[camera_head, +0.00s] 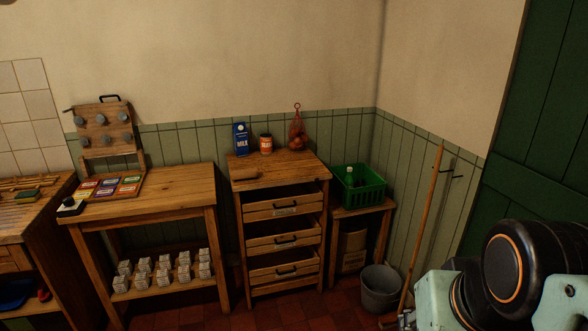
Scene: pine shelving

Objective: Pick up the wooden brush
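A small brown wooden piece (244,174), which looks like the wooden brush, lies at the front left of the top of the pine drawer cabinet (285,168). It is small and dark here, and I cannot make out bristles. Parts of my arm fill the lower right corner, well apart from the cabinet.
A milk carton (241,138), an orange-and-white tin (266,143) and a red net bag (297,132) stand behind it. The cabinet's drawers (286,241) look partly pulled out. A green basket (358,190), grey bucket (380,288) and long wooden handle (428,215) are to the right.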

